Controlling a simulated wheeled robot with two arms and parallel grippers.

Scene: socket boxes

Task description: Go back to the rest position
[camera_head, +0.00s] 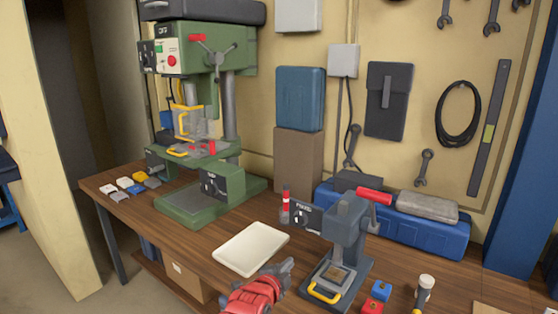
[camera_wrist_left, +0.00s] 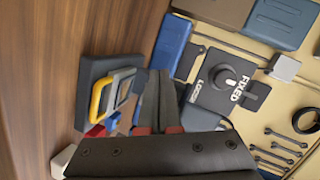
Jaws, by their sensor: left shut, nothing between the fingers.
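My left gripper (camera_head: 287,267), red and dark grey, comes in at the bottom of the head view. It is above the bench front, between the white tray and the small grey press, with its jaws together and empty. In the left wrist view its dark fingers (camera_wrist_left: 158,78) lie side by side, pointing toward the press's FIXED block. The grey press (camera_head: 347,237) has a red lever and a yellow handle at its base. Small red and blue boxes (camera_head: 376,292) sit right of the press. My right gripper is not seen.
The white tray (camera_head: 251,247) lies left of the gripper. A green drill press (camera_head: 207,180) stands at the back left. A blue toolbox (camera_head: 400,228) is behind the grey press. A white-capped bottle (camera_head: 425,283) stands at the right. Tools hang on the wall.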

